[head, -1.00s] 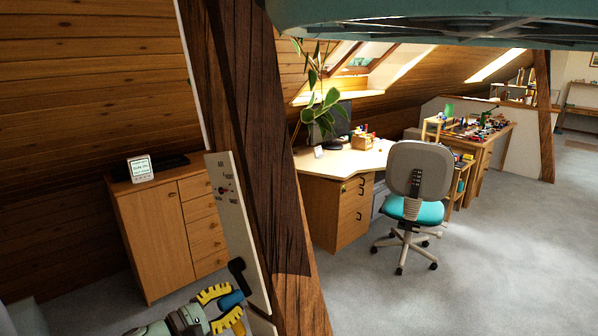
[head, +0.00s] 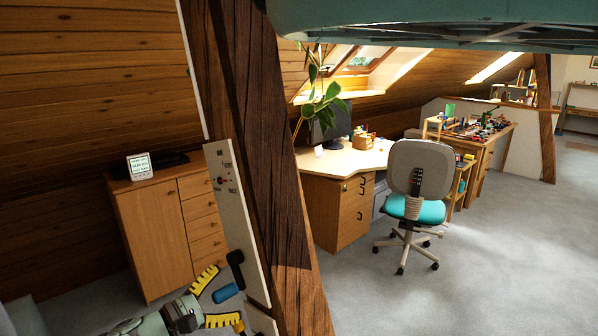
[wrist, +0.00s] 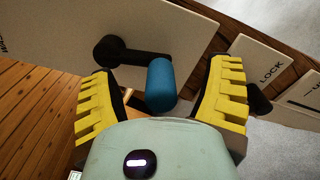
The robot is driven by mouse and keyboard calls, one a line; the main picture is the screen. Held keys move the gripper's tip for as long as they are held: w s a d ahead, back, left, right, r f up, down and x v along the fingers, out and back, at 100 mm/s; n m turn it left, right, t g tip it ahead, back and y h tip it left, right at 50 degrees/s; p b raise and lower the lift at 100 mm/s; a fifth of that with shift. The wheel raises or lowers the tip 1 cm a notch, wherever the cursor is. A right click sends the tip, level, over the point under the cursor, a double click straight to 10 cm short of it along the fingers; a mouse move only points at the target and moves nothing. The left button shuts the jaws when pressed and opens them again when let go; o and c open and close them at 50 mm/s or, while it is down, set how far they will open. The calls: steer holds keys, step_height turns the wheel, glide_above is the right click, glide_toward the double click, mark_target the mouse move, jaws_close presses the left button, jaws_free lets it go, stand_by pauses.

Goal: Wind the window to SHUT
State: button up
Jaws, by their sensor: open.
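The crank is a black arm (head: 236,264) with a blue grip (head: 226,293), mounted low on a pale panel (head: 232,222) on the timber brace. Small lettering and a reddish marker (head: 221,180) sit higher on the panel; the marker's exact setting is too small to read. My gripper (head: 223,298) is open at the crank. In the wrist view the blue grip (wrist: 160,85) stands between the two yellow fingers, with gaps on both sides. The black arm (wrist: 118,50) runs left from it. A roof window (head: 362,60) shows at the back; how far it is open is unclear.
The dark timber brace (head: 245,150) leans beside the panel. A wooden cabinet (head: 158,235) stands behind on the left. A LOCK plate (wrist: 262,65) is right of the crank. A desk (head: 340,160) and chair (head: 415,190) stand farther right, with open floor around.

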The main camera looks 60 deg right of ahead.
steer(key=shift+a, duration=0.1)
steer(key=shift+p+v, duration=0.55)
steer(key=shift+v, duration=3.2)
steer(key=shift+f, duration=0.1)
